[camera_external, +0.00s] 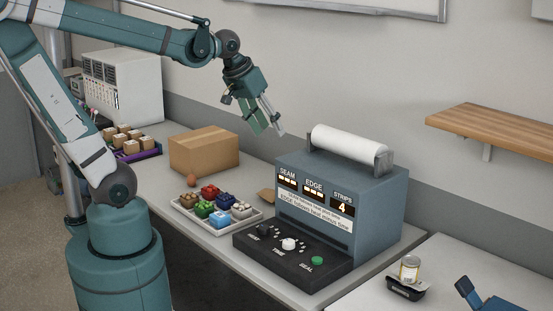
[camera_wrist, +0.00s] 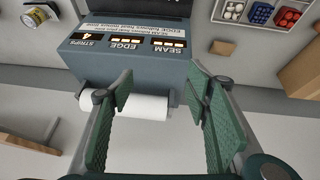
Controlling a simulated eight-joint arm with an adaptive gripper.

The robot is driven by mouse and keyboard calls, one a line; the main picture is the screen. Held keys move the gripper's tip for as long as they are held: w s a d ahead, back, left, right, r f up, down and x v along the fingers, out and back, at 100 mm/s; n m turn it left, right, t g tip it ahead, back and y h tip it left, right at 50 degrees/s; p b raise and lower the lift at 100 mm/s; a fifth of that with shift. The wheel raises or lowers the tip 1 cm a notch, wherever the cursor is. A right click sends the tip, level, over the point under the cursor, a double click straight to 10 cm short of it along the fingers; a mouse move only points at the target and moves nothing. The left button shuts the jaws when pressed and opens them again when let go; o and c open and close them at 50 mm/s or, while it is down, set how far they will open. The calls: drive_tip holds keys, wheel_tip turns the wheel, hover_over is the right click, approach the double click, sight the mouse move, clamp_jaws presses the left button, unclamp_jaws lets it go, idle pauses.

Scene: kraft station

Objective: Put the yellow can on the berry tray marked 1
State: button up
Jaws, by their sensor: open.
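The yellow can (camera_external: 410,268), a small can with a pale metal top and a yellowish label, stands upright at the right, at a small black tray (camera_external: 408,291); I cannot tell whether it is inside or just behind it. The can also shows at the top left of the wrist view (camera_wrist: 35,18). My gripper (camera_external: 270,129) is open and empty, high above the bench, left of the paper roll and far from the can. Its two green-padded fingers (camera_wrist: 160,76) are spread in the wrist view. No mark 1 is readable on any tray.
A blue-grey sealing machine (camera_external: 375,221) with a white roll (camera_external: 346,146) stands between gripper and can. A pale tray (camera_external: 255,219) holds several coloured items. A cardboard box (camera_external: 205,151), a purple tray (camera_external: 151,153) of brown boxes and a wooden shelf (camera_external: 490,128) are nearby.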

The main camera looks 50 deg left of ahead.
drive_tip(key=s+a+f+t+y, duration=0.1)
drive_tip(key=s+a+f, duration=0.1)
drive_tip(key=s+a, duration=0.5)
drive_tip(key=shift+s+a+f+t, duration=0.3)
drive_tip(key=shift+s+a, duration=0.1)
drive_tip(key=shift+a, duration=0.5)
